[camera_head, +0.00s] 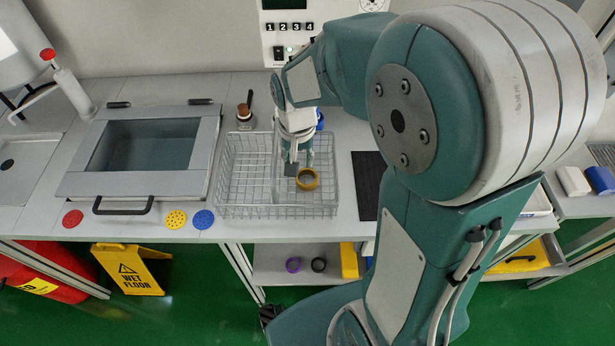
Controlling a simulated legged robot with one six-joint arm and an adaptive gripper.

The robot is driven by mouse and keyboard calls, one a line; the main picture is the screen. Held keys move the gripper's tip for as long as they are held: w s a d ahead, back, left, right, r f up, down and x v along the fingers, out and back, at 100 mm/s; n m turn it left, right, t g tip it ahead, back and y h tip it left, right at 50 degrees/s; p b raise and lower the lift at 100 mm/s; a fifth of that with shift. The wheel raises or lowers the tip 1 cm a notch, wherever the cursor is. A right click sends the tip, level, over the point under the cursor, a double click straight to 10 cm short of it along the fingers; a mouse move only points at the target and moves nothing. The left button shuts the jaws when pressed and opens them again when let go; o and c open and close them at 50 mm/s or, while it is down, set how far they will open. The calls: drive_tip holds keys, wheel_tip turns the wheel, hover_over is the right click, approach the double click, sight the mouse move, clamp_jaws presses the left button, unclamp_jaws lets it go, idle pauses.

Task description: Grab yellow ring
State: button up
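The yellow ring (307,187) shows in the head view, in the right part of the wire basket (245,211) on the bench. It looks tilted, with its opening visible. My gripper (299,166) points down into the basket, just behind and left of the ring in the picture. Its fingertips are small here and partly run together with the wire mesh. I cannot tell whether they touch the ring or how far apart they are.
A lidded basin (145,148) with a black handle stands left of the basket. Red (73,218), yellow (176,219) and blue (203,219) discs lie along the front edge. A brown-topped jar (245,115) stands behind the basket; a black mat (366,190) lies right.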

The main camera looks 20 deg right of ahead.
sight(298, 178)
drive_tip(key=shift+d+f, duration=0.2)
drive_tip(key=shift+f, duration=0.3)
drive_tip(key=shift+d+f, duration=0.15)
drive_tip(key=shift+f, duration=0.7)
drive_tip(key=f, duration=0.2)
drive_tip(key=a+f, duration=0.1)
drive_tip(key=shift+w+f, duration=0.2)
drive_tip(key=shift+f, duration=0.15)
drive_tip(key=shift+d+f, duration=0.1)
drive_tip(key=shift+f, duration=0.3)
drive_tip(key=shift+d, duration=0.25)
clamp_jaws()
drive_tip(key=shift+a, duration=0.1)
